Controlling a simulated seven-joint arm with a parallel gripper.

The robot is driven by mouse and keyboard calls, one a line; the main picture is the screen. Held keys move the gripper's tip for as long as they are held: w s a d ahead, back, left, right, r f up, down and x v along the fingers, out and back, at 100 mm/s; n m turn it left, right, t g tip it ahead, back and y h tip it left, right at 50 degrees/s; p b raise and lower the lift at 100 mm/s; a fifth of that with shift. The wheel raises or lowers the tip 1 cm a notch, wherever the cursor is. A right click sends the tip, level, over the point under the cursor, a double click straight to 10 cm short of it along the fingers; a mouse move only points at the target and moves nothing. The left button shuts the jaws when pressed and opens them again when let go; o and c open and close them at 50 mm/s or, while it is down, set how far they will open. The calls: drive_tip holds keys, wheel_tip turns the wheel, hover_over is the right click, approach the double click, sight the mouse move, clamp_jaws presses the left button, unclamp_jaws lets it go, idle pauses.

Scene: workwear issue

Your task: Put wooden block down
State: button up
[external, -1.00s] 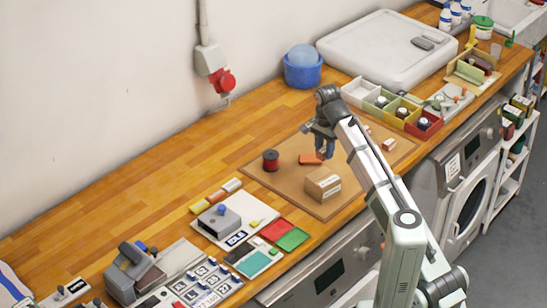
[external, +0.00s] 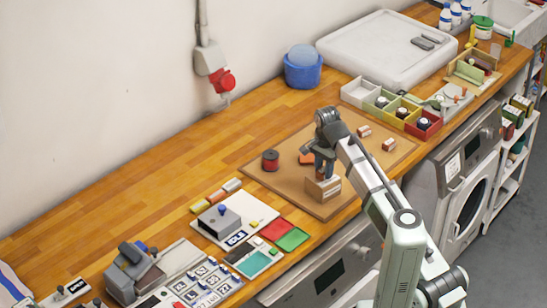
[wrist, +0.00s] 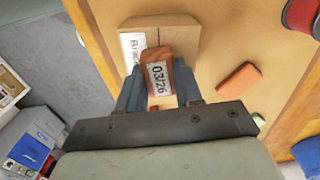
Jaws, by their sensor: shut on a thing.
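The wooden block (wrist: 157,77) is reddish brown with a white label reading 03/26. In the wrist view it sits between the two fingers of my gripper (wrist: 159,92), which is shut on it. In the external view my gripper (external: 325,170) is low, just over the cardboard box, and its fingers largely hide the block. The cardboard box (wrist: 182,38) lies beyond and below the block in the wrist view, and it also shows in the external view (external: 328,191). I cannot tell whether the block touches the box.
The box stands on a brown mat (external: 275,183) on the wooden worktop. An orange-red piece (wrist: 239,79) and a red spool (external: 270,160) lie near it. Two small cartons (external: 364,130) (external: 389,144) sit toward the right. The mat's front right has bare room.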

sight(324, 169)
drive_tip(key=o, duration=1)
drive_tip(key=shift+f, duration=0.1)
drive_tip(key=shift+r, duration=3.9)
